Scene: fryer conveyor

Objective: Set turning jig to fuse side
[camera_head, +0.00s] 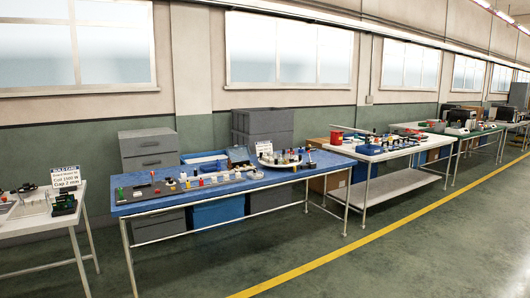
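In the head view a long blue-topped table (228,190) stands in the middle distance. On its right part is a pale, round-edged plate (290,163) with several small parts on it; I cannot tell whether this is the turning jig. A grey strip (195,184) with several small coloured parts runs along the table's left and middle part. The fuse side cannot be made out at this distance. Neither of my grippers shows in the view.
A white-topped table (28,221) with a sign stands at the left. Another white table (372,154) stands to the right, with more benches beyond. Grey bins (263,125) line the wall. The floor (290,245) in front is clear, with a yellow line (335,256) along it.

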